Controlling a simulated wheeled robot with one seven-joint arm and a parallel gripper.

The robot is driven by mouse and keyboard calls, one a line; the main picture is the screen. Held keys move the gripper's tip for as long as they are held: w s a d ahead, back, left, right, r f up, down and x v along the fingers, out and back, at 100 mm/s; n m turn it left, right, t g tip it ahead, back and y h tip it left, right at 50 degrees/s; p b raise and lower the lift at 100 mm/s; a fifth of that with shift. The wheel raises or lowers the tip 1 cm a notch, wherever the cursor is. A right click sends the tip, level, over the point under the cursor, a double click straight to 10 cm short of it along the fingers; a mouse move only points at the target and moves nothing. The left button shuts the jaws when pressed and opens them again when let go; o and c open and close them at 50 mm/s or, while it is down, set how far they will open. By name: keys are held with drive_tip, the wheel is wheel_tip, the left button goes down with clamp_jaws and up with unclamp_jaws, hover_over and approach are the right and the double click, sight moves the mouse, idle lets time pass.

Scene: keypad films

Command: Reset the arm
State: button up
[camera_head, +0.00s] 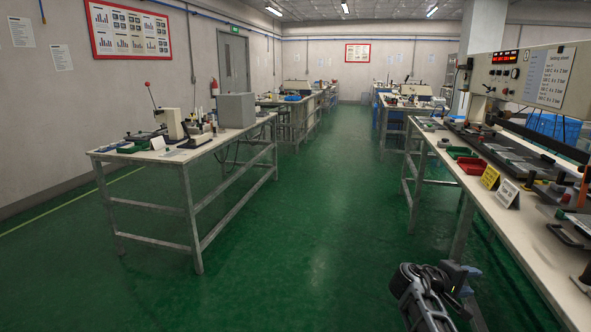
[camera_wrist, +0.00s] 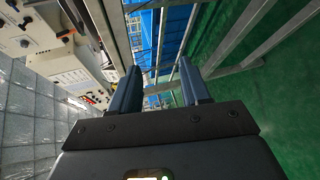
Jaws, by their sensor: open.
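My gripper (camera_wrist: 158,92) shows in the wrist view with its two dark blue fingers apart and nothing between them. In the head view my arm is folded low at the bottom right, and my gripper (camera_head: 462,275) is near the front edge of the right-hand workbench (camera_head: 493,228). I cannot tell from the head view how close it is to the bench edge. The wrist view is tilted and looks past the fingers toward blue bins (camera_wrist: 176,36) and metal bench legs.
A bench (camera_head: 150,157) with a press and a grey box (camera_head: 237,110) stands at the left. The green floor aisle (camera_head: 330,200) between the benches is clear.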

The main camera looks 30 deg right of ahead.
drive_tip(key=s+a+f+n+t+y, duration=0.2)
drive_tip(key=s+a+f+t, duration=0.1)
drive_tip(key=a+f, duration=0.45)
drive_tip(key=s+a+f+n+t+y, duration=0.1)
drive_tip(key=s+a+f+t, duration=0.25)
drive_tip(key=a+f, duration=0.35)
drive_tip(key=s+a+n+t+y, duration=0.1)
drive_tip(key=s+a+t+y, duration=0.15)
drive_tip(key=s+a, duration=0.4)
drive_tip(key=s+a+t+y, duration=0.2)
drive_tip(key=s+a+y, duration=0.15)
drive_tip(key=a, duration=0.55)
drive_tip(key=s+a+r+t+y, duration=0.3)
drive_tip(key=s+a+r, duration=0.7)
drive_tip(key=s+r, duration=0.1)
drive_tip(key=s+a+r+m+t+y, duration=0.1)
drive_tip(key=s+r, duration=0.2)
drive_tip(key=r, duration=0.4)
drive_tip(key=s+a+r+m+t+y+p, duration=0.1)
drive_tip(key=s+r, duration=0.3)
drive_tip(key=r, duration=0.4)
drive_tip(key=shift+a+r+m+t, duration=0.2)
drive_tip(key=shift+a+m+t, duration=0.4)
drive_tip(key=shift+a, duration=0.15)
drive_tip(key=shift+w, duration=0.15)
